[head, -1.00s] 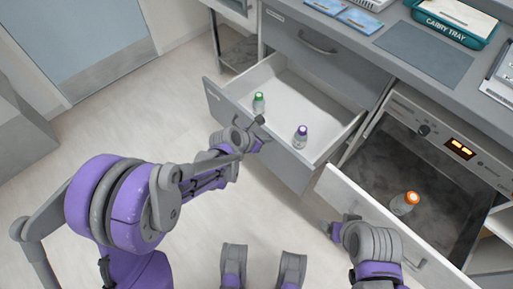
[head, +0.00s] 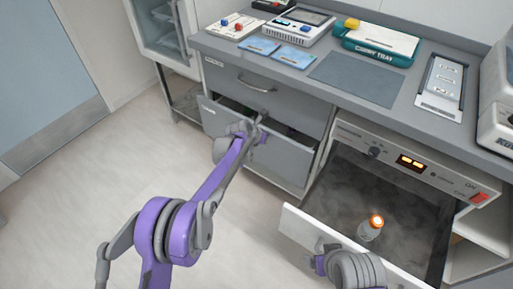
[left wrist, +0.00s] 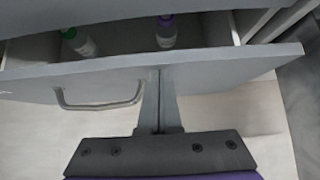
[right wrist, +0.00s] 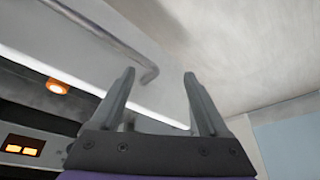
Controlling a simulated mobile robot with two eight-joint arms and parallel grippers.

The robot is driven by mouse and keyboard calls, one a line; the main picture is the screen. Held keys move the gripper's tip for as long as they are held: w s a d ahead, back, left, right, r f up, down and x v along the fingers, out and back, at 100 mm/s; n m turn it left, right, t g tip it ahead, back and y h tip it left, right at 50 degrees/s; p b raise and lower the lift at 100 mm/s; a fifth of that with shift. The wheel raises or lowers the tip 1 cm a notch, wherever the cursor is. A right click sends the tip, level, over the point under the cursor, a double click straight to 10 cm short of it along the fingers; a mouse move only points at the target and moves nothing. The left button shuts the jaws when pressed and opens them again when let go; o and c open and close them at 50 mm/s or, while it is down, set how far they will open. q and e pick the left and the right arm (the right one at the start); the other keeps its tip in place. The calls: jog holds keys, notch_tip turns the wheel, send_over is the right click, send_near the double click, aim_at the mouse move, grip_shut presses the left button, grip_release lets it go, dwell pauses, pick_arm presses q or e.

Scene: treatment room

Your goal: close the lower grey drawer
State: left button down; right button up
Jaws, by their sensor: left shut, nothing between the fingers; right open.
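The lower grey drawer (head: 282,157) is open by a narrow gap below the upper drawer. Its front and bar handle (left wrist: 100,106) show in the left wrist view. Inside it are a green-capped bottle (left wrist: 80,42) and a purple-capped bottle (left wrist: 166,32). My left gripper (head: 258,122) is shut and empty, its tips at the top edge of the drawer front; it also shows in the left wrist view (left wrist: 160,75). I cannot tell if they touch. My right gripper (right wrist: 160,85) is open and empty, by the pulled-out front of the warming unit.
The counter above holds a carry tray (head: 378,42), a grey mat (head: 357,80) and blue packets (head: 292,54). The floor (head: 80,190) at left is clear.

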pick_arm(q)
jog(key=w+d, duration=0.4)
jog(key=w, duration=0.1)
jog(key=shift+w+d+r+b, duration=0.15)
jog(key=shift+w+d+b, duration=0.15)
jog(key=shift+w, duration=0.1)
pick_arm(e)
jog(key=shift+s+a+f, duration=0.1)
jog(key=shift+f, duration=0.3)
